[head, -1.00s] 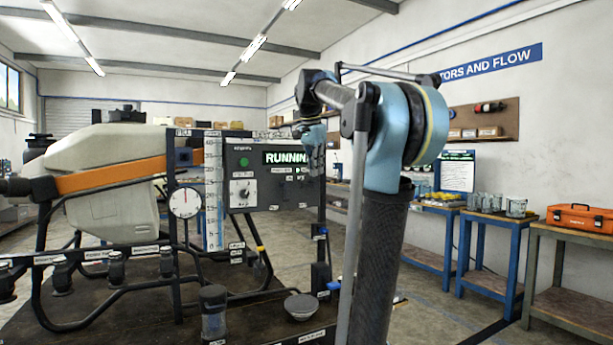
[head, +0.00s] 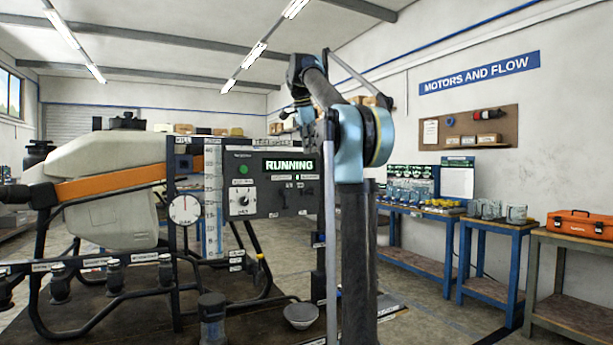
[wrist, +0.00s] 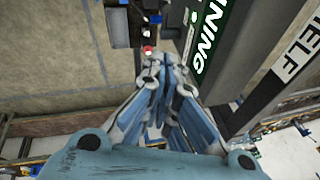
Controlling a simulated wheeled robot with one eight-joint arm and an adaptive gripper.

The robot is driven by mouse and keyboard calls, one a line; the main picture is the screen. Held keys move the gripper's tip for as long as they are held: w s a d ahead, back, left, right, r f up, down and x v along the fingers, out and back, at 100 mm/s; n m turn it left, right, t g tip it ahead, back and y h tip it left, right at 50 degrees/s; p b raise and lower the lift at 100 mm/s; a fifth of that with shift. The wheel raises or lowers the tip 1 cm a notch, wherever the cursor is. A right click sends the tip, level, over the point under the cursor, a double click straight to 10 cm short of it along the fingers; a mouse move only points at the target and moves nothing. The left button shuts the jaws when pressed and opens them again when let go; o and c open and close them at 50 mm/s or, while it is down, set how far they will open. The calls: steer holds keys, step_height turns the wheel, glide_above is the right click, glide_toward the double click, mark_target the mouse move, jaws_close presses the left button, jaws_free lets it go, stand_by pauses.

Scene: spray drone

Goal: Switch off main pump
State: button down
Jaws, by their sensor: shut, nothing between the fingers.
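The dark control panel (head: 262,205) stands left of my arm in the head view. Its display (head: 289,165) reads RUNNING in green. A green lamp (head: 243,169) and a round selector knob (head: 242,201) are on its left side. Small switches (head: 296,185) sit below the display, too small to read. In the wrist view my gripper (wrist: 163,68) is shut and empty, its tips beside the tilted display (wrist: 208,35), of which "NING" shows. A small red tip (wrist: 147,50) is close to the fingertips; I cannot tell whether they touch. The fingers are not clear in the head view.
A white tank (head: 105,205) with an orange band and a round gauge (head: 184,210) are at left. Black pipes and a small bowl (head: 301,314) are below the panel. Blue benches and an orange toolbox (head: 580,223) line the right wall. Open floor lies between.

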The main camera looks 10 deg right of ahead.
steer(key=x, duration=0.3)
steer(key=a+x, duration=0.1)
steer(key=x, duration=0.7)
steer(key=shift+a+f, duration=0.3)
steer(key=shift+f, duration=0.15)
steer(key=shift+w+a+f, duration=0.15)
steer(key=shift+a+f, duration=0.25)
steer(key=shift+f, duration=0.25)
